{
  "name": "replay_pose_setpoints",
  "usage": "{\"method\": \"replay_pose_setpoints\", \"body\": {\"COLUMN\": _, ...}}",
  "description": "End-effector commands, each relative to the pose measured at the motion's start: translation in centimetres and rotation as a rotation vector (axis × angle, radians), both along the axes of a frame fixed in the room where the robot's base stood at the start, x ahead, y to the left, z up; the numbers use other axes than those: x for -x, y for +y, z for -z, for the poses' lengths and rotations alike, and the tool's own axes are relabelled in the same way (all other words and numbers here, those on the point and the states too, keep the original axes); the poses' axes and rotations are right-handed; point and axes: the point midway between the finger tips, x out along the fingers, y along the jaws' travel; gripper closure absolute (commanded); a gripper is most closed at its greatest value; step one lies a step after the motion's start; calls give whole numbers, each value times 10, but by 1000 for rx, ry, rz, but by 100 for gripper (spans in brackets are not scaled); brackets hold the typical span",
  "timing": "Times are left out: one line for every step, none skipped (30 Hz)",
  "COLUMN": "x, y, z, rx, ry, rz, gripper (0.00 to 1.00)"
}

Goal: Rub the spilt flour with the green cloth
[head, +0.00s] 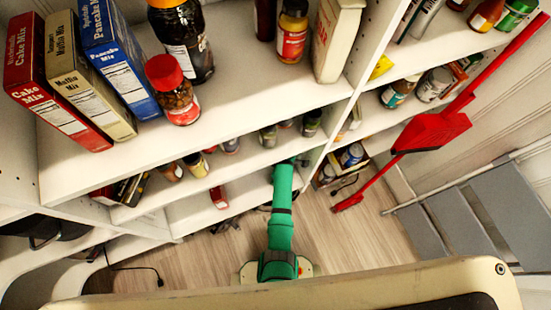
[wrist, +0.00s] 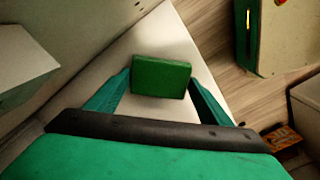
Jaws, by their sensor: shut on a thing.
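In the wrist view the green cloth (wrist: 161,77) looks like a small, thick green block. My gripper (wrist: 161,84) is shut on it, with one finger at each side. The cloth is over a white shelf board (wrist: 157,38), close to its wood-floor edge; I cannot tell whether it touches the board. In the head view my green arm reaches in among the lower shelves, and the cloth is not visible there. I cannot make out the spilt flour in either view.
Shelf uprights and boards close in around my arm. Jars and bottles stand on the boards, including a red-lidded jar (head: 173,90) and a blue pancake mix box (head: 117,57). A red broom-like tool (head: 432,131) leans at right beside a grey step ladder (head: 466,222). Wooden floor (head: 340,235) shows below.

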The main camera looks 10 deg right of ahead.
Motion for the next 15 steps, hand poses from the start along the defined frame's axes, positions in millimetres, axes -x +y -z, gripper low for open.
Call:
{"method": "replay_pose_setpoints", "body": {"x": -14, "y": -29, "z": -12, "rx": 20, "ry": -36, "rz": 35, "gripper": 44}}
{"method": "replay_pose_setpoints", "body": {"x": -14, "y": -29, "z": -12, "rx": 18, "ry": -36, "rz": 35, "gripper": 44}}
{"method": "replay_pose_setpoints", "body": {"x": -14, "y": -27, "z": -11, "rx": 15, "ry": -36, "rz": 35, "gripper": 44}}
{"method": "replay_pose_setpoints", "body": {"x": -14, "y": -26, "z": -11, "rx": 14, "ry": -36, "rz": 34, "gripper": 44}}
{"method": "replay_pose_setpoints", "body": {"x": -14, "y": -24, "z": -10, "rx": 12, "ry": -36, "rz": 34, "gripper": 44}}
{"method": "replay_pose_setpoints", "body": {"x": -13, "y": -22, "z": -10, "rx": 11, "ry": -37, "rz": 33, "gripper": 44}}
{"method": "replay_pose_setpoints", "body": {"x": -13, "y": -20, "z": -10, "rx": 10, "ry": -36, "rz": 33, "gripper": 44}}
{"method": "replay_pose_setpoints", "body": {"x": -12, "y": -18, "z": -10, "rx": 10, "ry": -36, "rz": 33, "gripper": 44}}
{"method": "replay_pose_setpoints", "body": {"x": -12, "y": -15, "z": -10, "rx": 10, "ry": -37, "rz": 33, "gripper": 44}}
{"method": "replay_pose_setpoints", "body": {"x": -11, "y": -12, "z": -11, "rx": 10, "ry": -37, "rz": 32, "gripper": 44}}
{"method": "replay_pose_setpoints", "body": {"x": -10, "y": -9, "z": -11, "rx": 12, "ry": -38, "rz": 31, "gripper": 44}}
{"method": "replay_pose_setpoints", "body": {"x": -9, "y": -6, "z": -12, "rx": 13, "ry": -38, "rz": 32, "gripper": 44}}
{"method": "replay_pose_setpoints", "body": {"x": -8, "y": -3, "z": -12, "rx": 15, "ry": -38, "rz": 32, "gripper": 44}}
{"method": "replay_pose_setpoints", "body": {"x": -7, "y": -1, "z": -13, "rx": 17, "ry": -40, "rz": 32, "gripper": 44}}
{"method": "replay_pose_setpoints", "body": {"x": -6, "y": 2, "z": -15, "rx": 20, "ry": -41, "rz": 32, "gripper": 44}}
